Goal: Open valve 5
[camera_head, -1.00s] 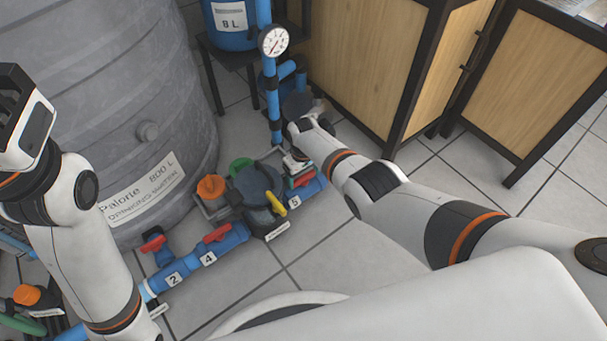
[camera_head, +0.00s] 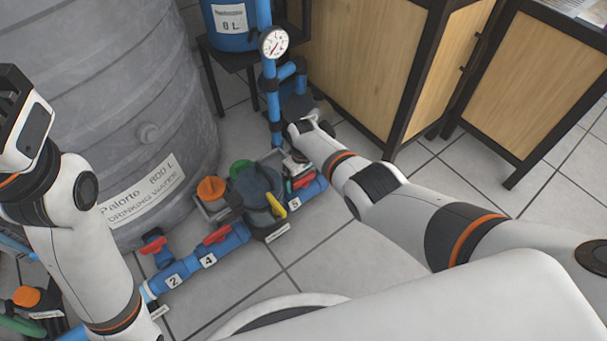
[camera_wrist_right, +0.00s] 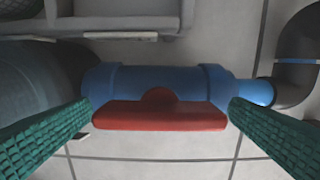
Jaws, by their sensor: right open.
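Valve 5 is a blue pipe piece with a red handle (camera_head: 301,182) and a label "5" (camera_head: 295,204), at the right end of the floor pipe run. In the right wrist view, the red handle (camera_wrist_right: 160,116) lies lengthwise along the blue valve body (camera_wrist_right: 165,82). My right gripper (camera_wrist_right: 160,120) is open; its green ridged fingers stand either side of the handle's two ends, with no clear grip on it. In the head view the right gripper (camera_head: 297,164) is partly hidden by its own wrist. My left gripper (camera_head: 12,100) is raised at the left, its fingertips not clearly shown.
Valves 2 and 4 with red handles (camera_head: 217,234) are further left. A grey tank (camera_head: 110,80) and wooden cabinet (camera_head: 350,60) stand behind. Floor tiles in front are clear.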

